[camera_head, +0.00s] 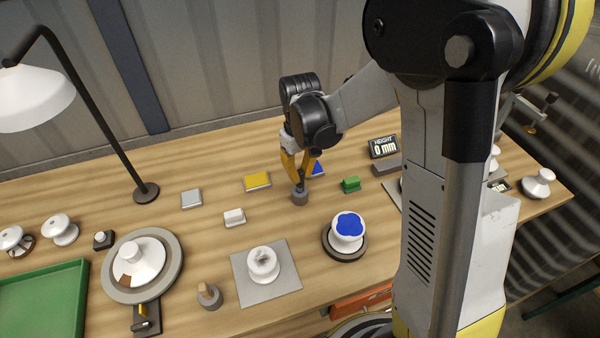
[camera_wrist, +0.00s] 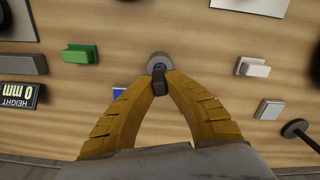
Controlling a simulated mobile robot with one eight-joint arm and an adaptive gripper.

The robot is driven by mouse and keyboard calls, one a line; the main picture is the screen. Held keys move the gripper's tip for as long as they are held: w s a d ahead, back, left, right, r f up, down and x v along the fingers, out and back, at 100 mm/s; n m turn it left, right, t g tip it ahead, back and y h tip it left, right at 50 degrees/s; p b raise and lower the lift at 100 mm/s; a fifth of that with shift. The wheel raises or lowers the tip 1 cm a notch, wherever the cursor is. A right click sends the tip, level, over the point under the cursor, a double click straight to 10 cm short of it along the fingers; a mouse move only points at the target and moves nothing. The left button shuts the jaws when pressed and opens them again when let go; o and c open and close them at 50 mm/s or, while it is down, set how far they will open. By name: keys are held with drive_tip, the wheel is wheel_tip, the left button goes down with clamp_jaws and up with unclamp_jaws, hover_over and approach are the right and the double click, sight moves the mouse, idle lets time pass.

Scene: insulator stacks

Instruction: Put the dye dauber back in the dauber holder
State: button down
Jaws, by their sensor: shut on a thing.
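My gripper (camera_head: 300,179) is shut on the dye dauber, a small dark piece that shows between the fingertips in the wrist view (camera_wrist: 161,80). In the head view the fingers mostly hide it. The dauber holder (camera_head: 299,198), a small grey round cup, stands on the bench directly below the fingertips. The dauber lines up with the cup. I cannot tell how deep it sits in it.
A green block (camera_head: 351,184) and the height display (camera_head: 384,147) are right of the holder. A white block (camera_head: 234,217) and yellow pad (camera_head: 257,181) are left. A blue-topped white insulator (camera_head: 347,228) stands in front. A lamp (camera_head: 146,193) stands further left.

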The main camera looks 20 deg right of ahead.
drive_tip(key=shift+f+b, duration=0.95)
drive_tip(key=shift+f, duration=0.25)
drive_tip(key=c, duration=1.4)
unclamp_jaws()
drive_tip(key=shift+c, duration=0.2)
wheel_tip(320, 180, up, 12)
